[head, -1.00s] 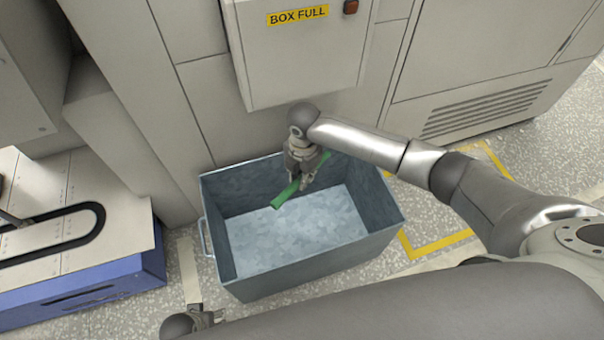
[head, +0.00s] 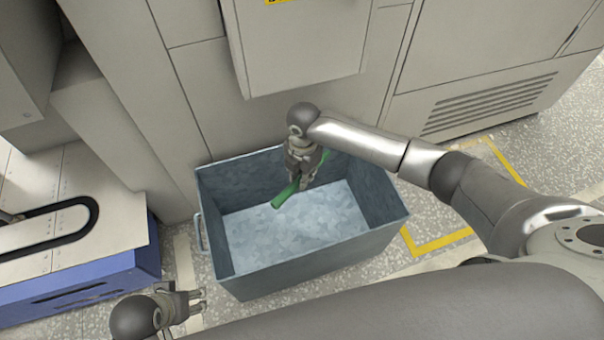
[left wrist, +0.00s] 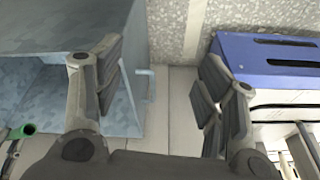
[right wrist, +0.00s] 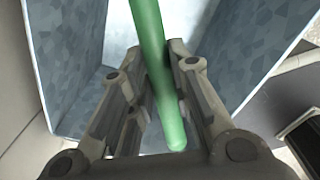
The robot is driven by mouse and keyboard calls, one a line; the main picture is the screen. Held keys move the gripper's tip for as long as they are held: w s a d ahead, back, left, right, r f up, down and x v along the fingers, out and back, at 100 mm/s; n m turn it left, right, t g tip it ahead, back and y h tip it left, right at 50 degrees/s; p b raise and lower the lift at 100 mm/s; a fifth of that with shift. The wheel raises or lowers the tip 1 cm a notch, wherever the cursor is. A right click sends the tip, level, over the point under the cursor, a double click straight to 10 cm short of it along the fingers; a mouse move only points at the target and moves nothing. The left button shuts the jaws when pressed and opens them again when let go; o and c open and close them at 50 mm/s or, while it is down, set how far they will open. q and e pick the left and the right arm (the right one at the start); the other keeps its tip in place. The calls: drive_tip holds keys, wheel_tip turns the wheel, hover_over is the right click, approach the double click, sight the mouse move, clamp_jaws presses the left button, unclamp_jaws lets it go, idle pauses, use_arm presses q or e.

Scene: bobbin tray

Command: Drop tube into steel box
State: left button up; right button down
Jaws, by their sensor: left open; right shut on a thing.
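The green tube (head: 286,195) is held by my right gripper (head: 299,182) over the open top of the steel box (head: 300,273). In the right wrist view the tube (right wrist: 152,50) lies between the two fingers of the right gripper (right wrist: 160,75), with the box's walls (right wrist: 72,60) around it. The box stands on the floor and looks empty inside. My left gripper (head: 200,299) is open and empty, outside the box at the front left. The left wrist view shows the left gripper's spread fingers (left wrist: 155,85), the box wall (left wrist: 125,80) and the tube's end (left wrist: 27,130).
A wall cabinet (head: 300,50) hangs behind the box. A blue-sided bench (head: 90,275) with a black looped track (head: 50,220) stands at the left. A yellow floor line (head: 440,243) runs right of the box.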

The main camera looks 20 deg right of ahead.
use_arm(q)
drive_tip(key=shift+b+v, duration=0.65)
drive_tip(key=shift+v, duration=2.05)
use_arm(e)
drive_tip(key=shift+f, duration=0.7)
use_arm(q)
drive_tip(key=shift+w+a, duration=0.1)
use_arm(e)
drive_tip(key=c, duration=1.2)
unclamp_jaws()
drive_tip(key=shift+c, duration=0.2)
wheel_tip(320, 180, up, 12)
drive_tip(key=shift+s+d, duration=0.1)
